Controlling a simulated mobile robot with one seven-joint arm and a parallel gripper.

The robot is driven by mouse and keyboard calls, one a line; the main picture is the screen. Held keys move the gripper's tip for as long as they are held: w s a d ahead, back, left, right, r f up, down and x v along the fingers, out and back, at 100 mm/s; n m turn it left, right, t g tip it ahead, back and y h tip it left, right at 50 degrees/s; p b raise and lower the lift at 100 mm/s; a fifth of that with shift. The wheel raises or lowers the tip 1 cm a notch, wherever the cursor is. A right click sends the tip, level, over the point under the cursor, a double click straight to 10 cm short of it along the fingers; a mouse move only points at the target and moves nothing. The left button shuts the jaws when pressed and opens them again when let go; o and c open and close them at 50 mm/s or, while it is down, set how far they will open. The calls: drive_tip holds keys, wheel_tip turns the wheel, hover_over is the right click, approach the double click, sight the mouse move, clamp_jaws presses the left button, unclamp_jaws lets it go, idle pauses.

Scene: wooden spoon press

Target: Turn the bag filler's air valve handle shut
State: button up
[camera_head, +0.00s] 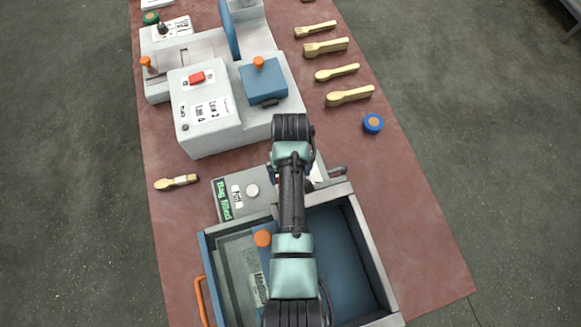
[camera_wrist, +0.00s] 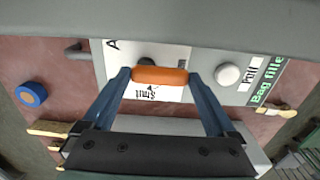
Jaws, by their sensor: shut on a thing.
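The bag filler (camera_head: 226,207) is a grey unit at the near part of the table, in front of the open blue bin. In the wrist view its panel (camera_wrist: 205,62) shows a white round knob (camera_wrist: 228,74) and a "Bag filler" label. The orange air valve handle (camera_wrist: 160,75) lies crosswise in that view, beside a white "Shut" label (camera_wrist: 152,93). My gripper (camera_wrist: 159,78) has its two blue fingers closed on the ends of the handle. In the head view my arm hides the handle and the fingers.
The blue bin (camera_head: 357,240) with grey rims lies below my arm. A grey press machine (camera_head: 205,120) stands behind. Wooden spoons (camera_head: 350,95) and a blue tape roll (camera_head: 373,123) lie at the right; another spoon (camera_head: 176,182) lies left.

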drive_tip(key=shift+m, duration=0.3)
drive_tip(key=m, duration=0.2)
drive_tip(key=w+m+p, duration=0.1)
drive_tip(key=m, duration=0.1)
drive_tip(key=shift+r, duration=0.1)
drive_tip(key=m, duration=0.5)
drive_tip(key=shift+w+d+p, duration=0.1)
drive_tip(key=shift+w+p, duration=0.3)
drive_tip(key=m, duration=0.4)
drive_tip(key=shift+w+d+m, duration=0.25)
drive_tip(key=shift+w+m, duration=0.05)
drive_tip(key=shift+w+d+m+p, duration=0.1)
drive_tip(key=shift+d+m+p, duration=0.05)
drive_tip(key=shift+m, duration=0.75)
drive_tip(key=shift+w+d+m+p, duration=0.1)
drive_tip(key=shift+d+m+p, duration=0.05)
drive_tip(key=shift+m, duration=0.75)
drive_tip(key=o, duration=1)
drive_tip(key=shift+s, duration=0.1)
wheel_tip(320, 180, up, 13)
drive_tip(key=b, duration=0.1)
